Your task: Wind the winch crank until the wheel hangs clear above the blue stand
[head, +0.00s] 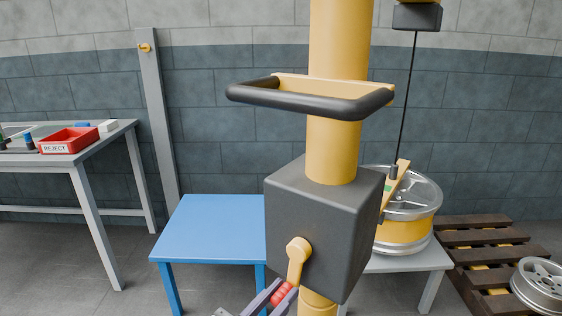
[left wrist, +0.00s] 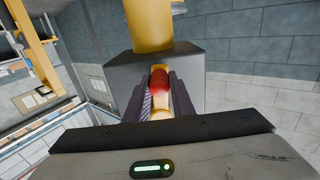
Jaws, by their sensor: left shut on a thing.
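The winch is a dark grey box (head: 315,225) on a yellow post (head: 335,145). Its yellow crank (head: 297,262) points down, with a red handle (head: 282,293) at its end. My left gripper (head: 275,300) is shut on the red handle; the left wrist view shows the handle (left wrist: 160,82) between the two fingers. The silver and yellow wheel (head: 408,212) is on or just above a grey stand, partly behind the winch; I cannot tell if it touches. A cable (head: 408,100) runs up from its yellow lifting bar (head: 397,187). The blue stand (head: 212,228) is empty, left of the winch. My right gripper is not in view.
A black handlebar (head: 310,103) juts from the post above the winch box. The grey stand (head: 430,260) is under the wheel. A wooden pallet (head: 480,238) with another wheel (head: 541,284) lies at right. A bench with a red reject tray (head: 68,141) stands at left.

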